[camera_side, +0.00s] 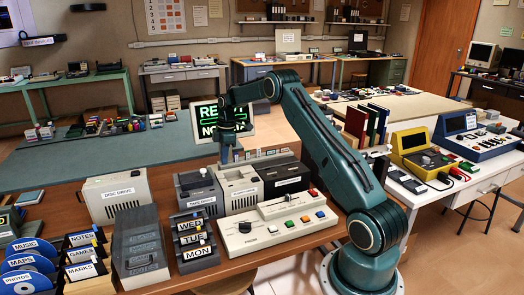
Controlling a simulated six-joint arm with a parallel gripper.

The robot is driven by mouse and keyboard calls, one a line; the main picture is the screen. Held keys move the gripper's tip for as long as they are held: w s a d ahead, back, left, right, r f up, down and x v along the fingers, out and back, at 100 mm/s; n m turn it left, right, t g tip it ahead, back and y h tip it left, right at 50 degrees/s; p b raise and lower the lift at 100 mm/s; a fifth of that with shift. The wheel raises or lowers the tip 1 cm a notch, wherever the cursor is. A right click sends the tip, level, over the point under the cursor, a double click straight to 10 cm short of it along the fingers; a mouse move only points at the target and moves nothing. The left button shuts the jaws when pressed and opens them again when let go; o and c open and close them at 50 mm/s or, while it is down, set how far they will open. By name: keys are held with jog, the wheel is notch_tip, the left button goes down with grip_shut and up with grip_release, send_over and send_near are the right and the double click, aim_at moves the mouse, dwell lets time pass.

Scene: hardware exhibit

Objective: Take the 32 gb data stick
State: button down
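My gripper (229,157) points down at the end of the teal arm, in front of the monitor with green text (236,116) and just above the back of the grey and beige devices. Its fingers are small and dark here, and I cannot tell whether they are open or shut or hold anything. I cannot make out a stick marked 32 GB.
Below my gripper stand a beige device (238,190), a black-topped device (283,178) and a grey drive (197,190). A button panel (280,222), day-labelled blocks (194,238), a disc drive (115,195) and disc holders (28,262) fill the front. The green mat (120,160) has free room.

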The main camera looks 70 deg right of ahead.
jog(key=shift+r, duration=0.1)
jog(key=shift+r, duration=4.9)
jog(key=shift+s, duration=0.1)
